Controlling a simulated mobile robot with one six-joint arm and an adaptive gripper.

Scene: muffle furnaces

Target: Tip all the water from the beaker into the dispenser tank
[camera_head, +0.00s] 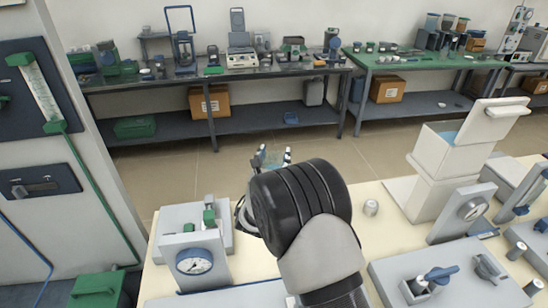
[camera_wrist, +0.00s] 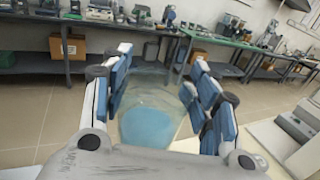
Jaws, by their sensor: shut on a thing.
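A clear beaker (camera_wrist: 152,88) with blue water (camera_wrist: 145,128) in it is between the blue-padded fingers of my gripper (camera_wrist: 160,95), which is shut on it. In the head view my gripper (camera_head: 273,158) is at the far side of the light bench, mostly hidden behind my black wrist, and only a little of the beaker shows. The dispenser tank looks to be the white box (camera_head: 430,158) to the right, with bluish water at its open top and a pale raised part beside it. My gripper is left of it and apart. The tank also shows at the wrist view's right edge (camera_wrist: 305,150).
A pressure gauge unit (camera_head: 194,262) stands on the bench at left. A small metal cylinder (camera_head: 371,207) stands between my wrist and the tank. Panels with blue valves (camera_head: 437,277) fill the front right. Back benches (camera_head: 225,72) hold lab equipment beyond open floor.

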